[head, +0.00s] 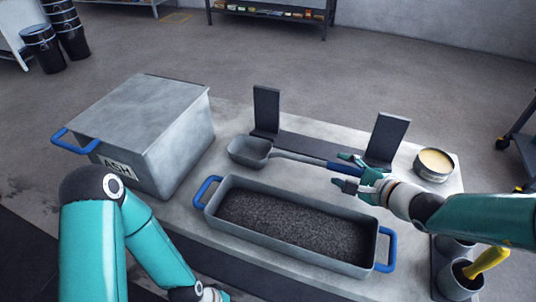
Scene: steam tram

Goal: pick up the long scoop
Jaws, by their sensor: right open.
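The long scoop (250,151) has a grey bowl at the left and a thin shaft running right to a blue grip (342,168). It lies between the dark stand and the trough on the pale table. My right gripper (342,172) is open at the blue grip, its fingers to either side of the handle's right end in the picture. I cannot tell whether they touch it. The gripper hides the handle's tip. My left gripper (214,294) only partly shows at the bottom edge, and its jaws cannot be made out.
A grey trough (237,236) of dark granules with blue handles lies in front. A lidded ASH box (150,115) stands left. The dark stand's two upright plates (266,108) (387,137) rise behind the scoop. A round tin (434,163) and cups (455,281) with a yellow-handled tool are right.

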